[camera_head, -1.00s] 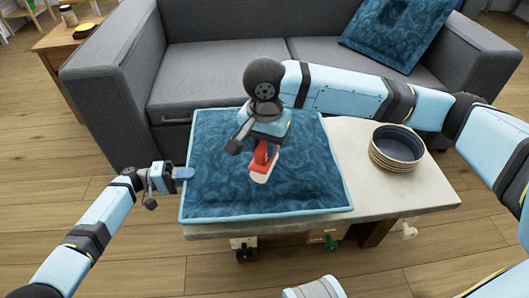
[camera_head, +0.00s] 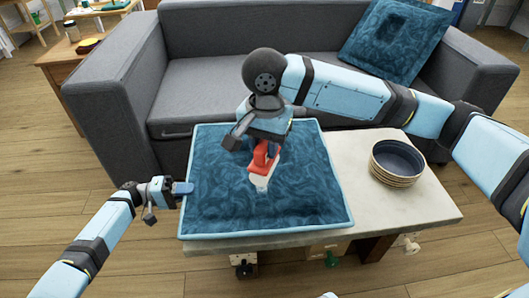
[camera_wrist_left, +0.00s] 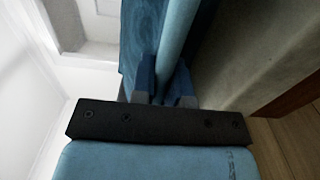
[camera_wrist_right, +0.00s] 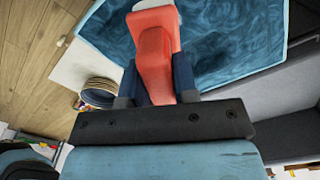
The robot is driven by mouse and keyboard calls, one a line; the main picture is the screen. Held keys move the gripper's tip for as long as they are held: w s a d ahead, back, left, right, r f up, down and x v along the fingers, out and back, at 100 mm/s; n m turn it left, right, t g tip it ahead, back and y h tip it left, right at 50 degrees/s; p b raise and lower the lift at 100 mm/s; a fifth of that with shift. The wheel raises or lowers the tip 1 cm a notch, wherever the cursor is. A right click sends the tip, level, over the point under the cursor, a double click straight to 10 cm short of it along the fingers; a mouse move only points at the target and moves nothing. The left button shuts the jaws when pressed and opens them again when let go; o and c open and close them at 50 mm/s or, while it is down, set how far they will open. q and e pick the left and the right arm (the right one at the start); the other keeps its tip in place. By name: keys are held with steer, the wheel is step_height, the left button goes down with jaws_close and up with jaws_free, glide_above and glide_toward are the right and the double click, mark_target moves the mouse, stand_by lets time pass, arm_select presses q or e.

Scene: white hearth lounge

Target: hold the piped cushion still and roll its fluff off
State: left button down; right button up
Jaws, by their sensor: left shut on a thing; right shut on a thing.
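The piped cushion (camera_head: 305,195), dark blue with a light blue edge, lies flat on the low table. My left gripper (camera_head: 184,188) is shut on the cushion's left edge; the left wrist view shows its fingers on either side of the piping (camera_wrist_left: 176,45). My right gripper (camera_head: 266,150) is above the cushion's middle, shut on the red handle of the lint roller (camera_head: 262,163). The roller's pale head points toward the front and appears to be at the cushion's surface. The red handle fills the middle of the right wrist view (camera_wrist_right: 156,60). Pale specks show by the roller head; I cannot tell whether they are fluff.
The grey-topped table (camera_head: 400,212) has free room to the right of the cushion. A stack of dark bowls (camera_head: 397,163) stands there. A grey sofa (camera_head: 210,85) is behind, with another blue cushion (camera_head: 397,40) on it. A wooden side table (camera_head: 88,45) is at the back left.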

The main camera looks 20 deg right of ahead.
steer(key=shift+f, duration=0.1)
steer(key=shift+f, duration=3.4)
steer(key=shift+w+d+f, duration=0.3)
steer(key=shift+w+f, duration=0.55)
steer(key=shift+w, duration=0.1)
steer(key=shift+w+d+r, duration=0.15)
steer(key=shift+w+d, duration=0.05)
steer(key=shift+w, duration=0.35)
steer(key=shift+w+d+r, duration=0.15)
steer(key=shift+w, duration=0.35)
steer(key=shift+s+a+f, duration=0.2)
steer(key=shift+s+a, duration=0.05)
steer(key=shift+s, duration=0.4)
steer(key=shift+s+a+f, duration=0.15)
steer(key=shift+s+a, duration=0.05)
steer(key=shift+s, duration=0.5)
steer(key=shift+s+a+f, duration=0.2)
steer(key=shift+s+a, duration=0.05)
steer(key=shift+s, duration=0.4)
steer(key=shift+r, duration=4.6)
arm_select(q)
steer(key=c, duration=1.1)
jaws_free()
steer(key=shift+o, duration=0.2)
